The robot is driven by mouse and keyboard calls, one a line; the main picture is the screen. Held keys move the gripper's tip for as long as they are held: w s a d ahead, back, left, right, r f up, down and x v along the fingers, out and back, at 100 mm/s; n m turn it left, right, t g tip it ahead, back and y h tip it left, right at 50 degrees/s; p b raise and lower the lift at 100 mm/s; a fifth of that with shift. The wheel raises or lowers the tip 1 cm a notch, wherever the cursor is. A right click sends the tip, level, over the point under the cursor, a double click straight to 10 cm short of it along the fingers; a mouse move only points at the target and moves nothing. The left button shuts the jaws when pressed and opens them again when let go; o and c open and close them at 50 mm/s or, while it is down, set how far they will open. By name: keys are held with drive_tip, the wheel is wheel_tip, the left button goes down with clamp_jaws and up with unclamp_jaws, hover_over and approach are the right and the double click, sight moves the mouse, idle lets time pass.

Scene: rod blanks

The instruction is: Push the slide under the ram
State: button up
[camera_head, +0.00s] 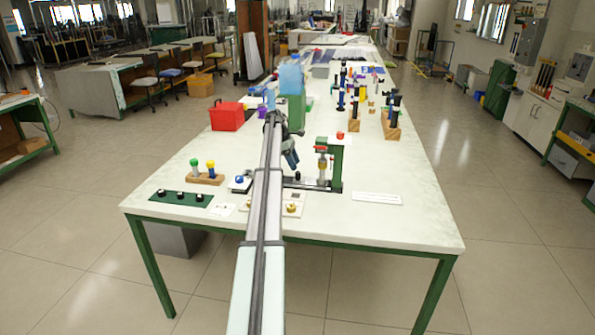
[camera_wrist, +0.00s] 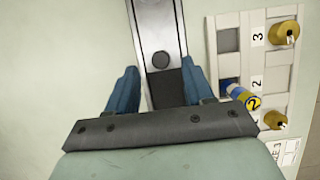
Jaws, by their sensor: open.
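The press (camera_head: 336,165) has a green frame, a red top knob and a ram (camera_head: 322,165) over a low dark base. The slide (camera_head: 297,183) is a grey metal strip with a dark knob, left of the ram. My gripper (camera_wrist: 160,75) is open, a blue finger on each side of the slide, and holds nothing. In the head view my gripper (camera_head: 290,160) is above the slide; contact cannot be told.
A pale numbered rack (camera_wrist: 228,60) with brass knobs and a blue-yellow blank (camera_wrist: 243,97) lies right of my fingers. A wooden stand (camera_head: 206,179) with green and yellow knobs, a green button panel (camera_head: 180,198) and a red box (camera_head: 227,116) stand left. The right front table is mostly clear.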

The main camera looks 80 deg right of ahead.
drive_tip(key=v, duration=0.8)
idle(0.4)
